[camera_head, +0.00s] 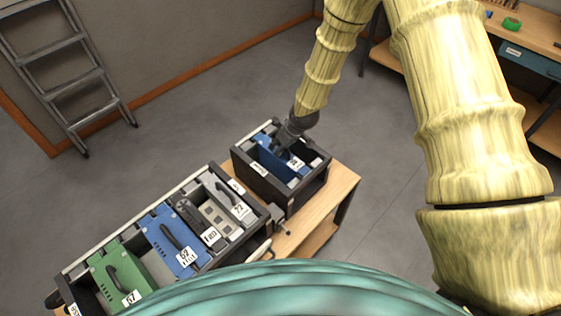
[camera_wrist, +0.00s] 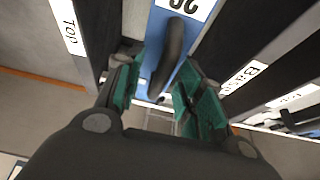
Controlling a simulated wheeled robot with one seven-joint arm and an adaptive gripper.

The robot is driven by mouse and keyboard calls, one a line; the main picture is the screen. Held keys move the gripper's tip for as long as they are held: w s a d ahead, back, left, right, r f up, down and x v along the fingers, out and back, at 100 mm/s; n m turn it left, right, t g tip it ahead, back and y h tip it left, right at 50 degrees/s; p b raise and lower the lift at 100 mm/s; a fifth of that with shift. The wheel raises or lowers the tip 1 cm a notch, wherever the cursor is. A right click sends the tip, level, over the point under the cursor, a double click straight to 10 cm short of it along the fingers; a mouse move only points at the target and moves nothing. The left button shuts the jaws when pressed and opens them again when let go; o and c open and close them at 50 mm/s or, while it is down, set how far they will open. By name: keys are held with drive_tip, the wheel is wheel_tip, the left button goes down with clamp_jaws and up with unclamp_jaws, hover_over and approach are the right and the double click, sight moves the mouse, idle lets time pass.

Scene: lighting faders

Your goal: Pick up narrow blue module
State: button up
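The narrow blue module (camera_head: 272,166) stands in the small dark rack (camera_head: 262,186) on the wooden bench. In the wrist view its blue face (camera_wrist: 196,36) carries a white number label and a black bar handle (camera_wrist: 172,52). My gripper (camera_head: 284,146) is down at this module in the head view. In the wrist view its green-padded fingers (camera_wrist: 162,78) are apart, one on each side of the handle's near end. I cannot tell whether either pad touches the handle. My gripper partly hides the module in the head view.
A long rack (camera_head: 185,182) beside the small one holds a wide blue module (camera_head: 162,243), a green module (camera_head: 117,277) and grey ones (camera_head: 217,212). Rack walls stand close on both sides of my gripper. A ladder (camera_head: 70,75) leans at the back left.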

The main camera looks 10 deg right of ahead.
drive_tip(key=shift+w+f, duration=0.15)
drive_tip(key=shift+f, duration=0.2)
drive_tip(key=shift+c, duration=0.3)
drive_tip(key=shift+a, duration=0.1)
clamp_jaws()
drive_tip(key=shift+r, duration=0.1)
